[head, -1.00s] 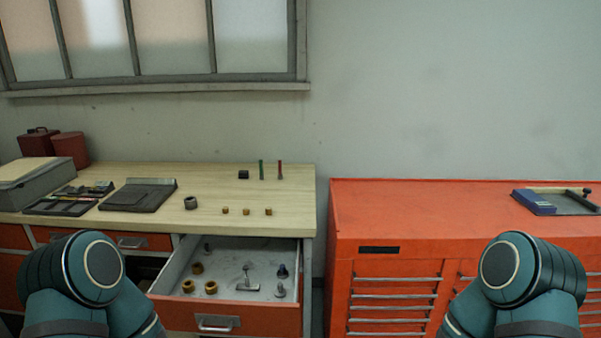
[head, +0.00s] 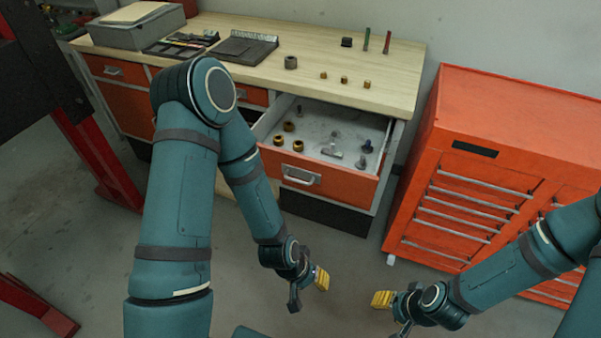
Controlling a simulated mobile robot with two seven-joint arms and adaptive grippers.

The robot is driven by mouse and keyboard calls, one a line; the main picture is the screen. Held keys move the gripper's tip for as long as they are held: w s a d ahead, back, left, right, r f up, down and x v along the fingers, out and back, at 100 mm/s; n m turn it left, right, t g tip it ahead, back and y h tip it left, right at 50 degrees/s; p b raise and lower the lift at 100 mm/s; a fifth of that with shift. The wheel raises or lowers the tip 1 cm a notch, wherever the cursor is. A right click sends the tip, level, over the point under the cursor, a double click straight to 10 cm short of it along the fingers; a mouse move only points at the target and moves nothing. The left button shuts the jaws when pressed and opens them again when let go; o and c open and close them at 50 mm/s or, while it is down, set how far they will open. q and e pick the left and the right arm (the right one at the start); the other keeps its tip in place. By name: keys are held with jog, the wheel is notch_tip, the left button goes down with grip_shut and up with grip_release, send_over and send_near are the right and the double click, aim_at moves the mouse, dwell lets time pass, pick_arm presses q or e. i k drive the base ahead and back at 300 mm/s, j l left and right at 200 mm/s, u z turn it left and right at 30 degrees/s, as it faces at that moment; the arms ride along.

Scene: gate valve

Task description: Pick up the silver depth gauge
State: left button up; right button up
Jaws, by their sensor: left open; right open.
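The silver depth gauge (head: 332,152), a small T-shaped metal piece, appears to lie in the open drawer (head: 318,185) of the workbench, near the middle right of its floor. My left gripper (head: 308,289) is open and empty, in front of and below the drawer, well apart from the gauge. My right gripper (head: 392,313) is open and empty, farther right and lower, in front of the red tool cabinet. Nothing covers the gauge.
Brass rings (head: 298,146) lie at the drawer's left, and a dark-topped fitting (head: 367,147) is right of the gauge. The wooden bench top (head: 385,80) holds small parts. The orange-red tool cabinet (head: 500,110) stands right. Floor before the drawer is clear.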

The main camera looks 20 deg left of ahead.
aim_at(331, 152)
jog(key=i+j+z, duration=0.1)
jog(key=j+z, duration=0.3)
jog(key=j, duration=0.25)
jog(key=j+z, duration=0.35)
jog(key=j, duration=0.35)
